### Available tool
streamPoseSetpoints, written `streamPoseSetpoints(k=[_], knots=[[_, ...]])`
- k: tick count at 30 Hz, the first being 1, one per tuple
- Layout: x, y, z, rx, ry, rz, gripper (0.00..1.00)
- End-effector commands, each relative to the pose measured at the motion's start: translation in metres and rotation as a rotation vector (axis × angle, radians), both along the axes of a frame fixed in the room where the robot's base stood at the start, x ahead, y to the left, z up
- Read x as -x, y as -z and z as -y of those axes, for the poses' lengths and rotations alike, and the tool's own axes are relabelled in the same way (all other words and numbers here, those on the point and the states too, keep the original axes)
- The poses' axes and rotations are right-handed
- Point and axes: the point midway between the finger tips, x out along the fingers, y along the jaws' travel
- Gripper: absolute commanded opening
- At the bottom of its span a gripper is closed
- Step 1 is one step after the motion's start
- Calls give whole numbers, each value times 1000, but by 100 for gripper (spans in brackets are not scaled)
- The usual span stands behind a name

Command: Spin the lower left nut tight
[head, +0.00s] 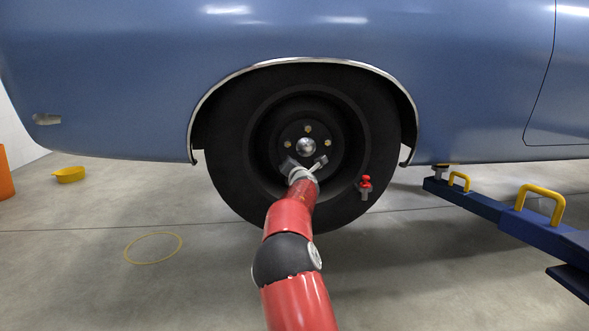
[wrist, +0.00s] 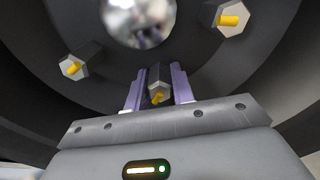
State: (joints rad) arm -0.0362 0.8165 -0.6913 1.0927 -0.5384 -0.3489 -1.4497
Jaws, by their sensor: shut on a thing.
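The wheel (head: 225,165) sits in the arch of a blue car, with a chrome hub cap (head: 306,147) at its centre. In the head view three nuts show around the cap: top (head: 308,128), left (head: 287,144) and right (head: 328,142). My gripper (wrist: 158,90) is shut on a grey hex nut (wrist: 158,78) with a yellow stud end, its two purple fingers on either side. Two other nuts show in the wrist view, at left (wrist: 75,66) and upper right (wrist: 230,19). In the head view my gripper covers the hub's lower part, hiding the held nut.
A small red and grey object (head: 365,186) shows at the tyre's right side. A blue lift arm (head: 480,208) with yellow handles (head: 540,202) lies at right.

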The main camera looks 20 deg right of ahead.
Motion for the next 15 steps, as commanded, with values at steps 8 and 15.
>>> streamPoseSetpoints(k=[8, 15], knots=[[0, 0, 1, -254, 1, 74, 2], [0, 0, 1, -472, 1, 136, 2]])
